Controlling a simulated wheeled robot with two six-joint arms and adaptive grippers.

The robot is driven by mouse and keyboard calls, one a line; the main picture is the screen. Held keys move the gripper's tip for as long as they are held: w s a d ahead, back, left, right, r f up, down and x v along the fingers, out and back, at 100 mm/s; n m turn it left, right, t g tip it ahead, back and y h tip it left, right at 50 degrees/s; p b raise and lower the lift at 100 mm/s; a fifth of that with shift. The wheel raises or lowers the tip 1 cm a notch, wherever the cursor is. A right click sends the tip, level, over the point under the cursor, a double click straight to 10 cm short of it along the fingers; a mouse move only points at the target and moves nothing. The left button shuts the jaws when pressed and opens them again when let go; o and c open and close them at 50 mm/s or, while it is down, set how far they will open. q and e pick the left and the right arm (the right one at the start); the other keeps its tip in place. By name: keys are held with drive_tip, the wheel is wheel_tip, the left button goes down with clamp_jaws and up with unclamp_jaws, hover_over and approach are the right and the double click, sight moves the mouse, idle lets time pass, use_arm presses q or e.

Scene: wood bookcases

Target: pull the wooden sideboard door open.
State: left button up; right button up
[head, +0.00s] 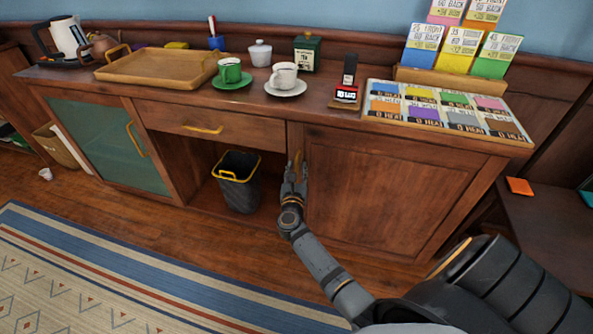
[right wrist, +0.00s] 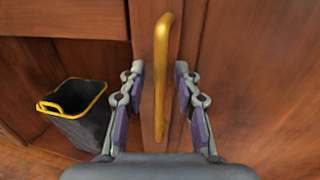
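The wooden sideboard door (head: 385,195) is the right-hand panel of the sideboard and looks shut. Its upright brass handle (right wrist: 162,75) is near the door's left edge. My right gripper (head: 295,175) is at this handle in the head view and covers part of it. In the right wrist view, the fingers of my right gripper (right wrist: 160,82) are spread on either side of the handle, with a gap on each side. The left gripper is not in the head view.
A black bin (head: 238,190) with a yellow rim stands in the open bay left of the door. Above are a drawer (head: 210,128), cups, a tray (head: 160,68) and a card board (head: 445,113) on the top. A striped rug (head: 110,275) lies on the floor in front.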

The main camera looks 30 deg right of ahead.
clamp_jaws()
drive_tip(key=shift+a, duration=0.1)
idle(0.5)
